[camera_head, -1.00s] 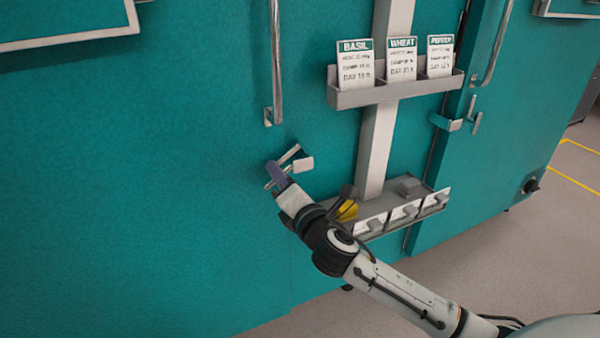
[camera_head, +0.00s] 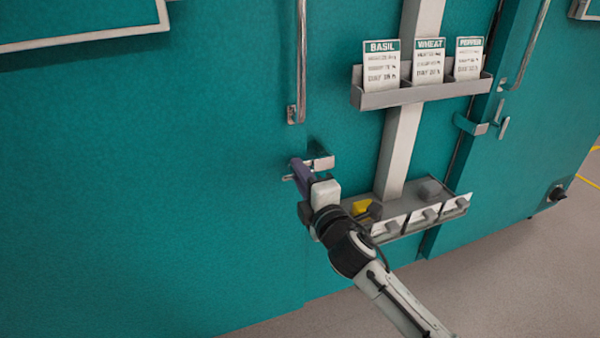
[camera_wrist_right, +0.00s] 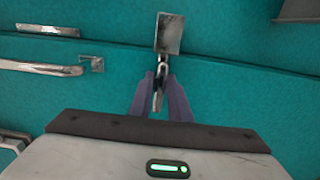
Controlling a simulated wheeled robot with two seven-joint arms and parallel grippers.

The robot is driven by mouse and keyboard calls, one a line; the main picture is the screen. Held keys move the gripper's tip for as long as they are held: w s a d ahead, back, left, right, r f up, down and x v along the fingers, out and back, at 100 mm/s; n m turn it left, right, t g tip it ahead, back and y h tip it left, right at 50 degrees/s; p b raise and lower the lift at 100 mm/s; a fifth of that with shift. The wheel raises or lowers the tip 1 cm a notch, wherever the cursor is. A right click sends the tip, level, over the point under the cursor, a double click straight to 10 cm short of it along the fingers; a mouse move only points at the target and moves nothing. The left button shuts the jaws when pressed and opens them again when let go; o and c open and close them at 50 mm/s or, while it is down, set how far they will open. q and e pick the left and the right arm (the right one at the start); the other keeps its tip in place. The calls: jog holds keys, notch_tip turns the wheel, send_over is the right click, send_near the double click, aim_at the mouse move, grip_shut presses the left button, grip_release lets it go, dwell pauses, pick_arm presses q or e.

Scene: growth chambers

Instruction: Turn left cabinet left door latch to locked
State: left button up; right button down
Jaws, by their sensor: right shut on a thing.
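The left door latch (camera_head: 320,162) is a small metal piece on the teal left cabinet (camera_head: 150,200), below the lower end of a long vertical door handle (camera_head: 301,60). In the head view its bar lies close to level, partly hidden by my right gripper (camera_head: 297,174). In the right wrist view the latch's metal plate (camera_wrist_right: 169,33) is ahead of the purple-grey fingers, and its thin bar (camera_wrist_right: 159,88) sits between them. My right gripper (camera_wrist_right: 160,98) is shut on this bar. My left gripper is not in view.
A card rack (camera_head: 428,91) labelled basil, wheat and pepper hangs on the pale post (camera_head: 400,150). A lower shelf (camera_head: 395,232) with a yellow item (camera_head: 360,207) and grey blocks is just right of my right gripper. Another latch (camera_head: 475,125) sits further right.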

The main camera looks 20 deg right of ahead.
dwell(0.4)
jog(key=c, duration=1.7)
grip_release()
jog(key=shift+o, duration=0.2)
jog(key=s, duration=1)
jog(key=shift+s+a, duration=0.15)
jog(key=shift+a, duration=0.25)
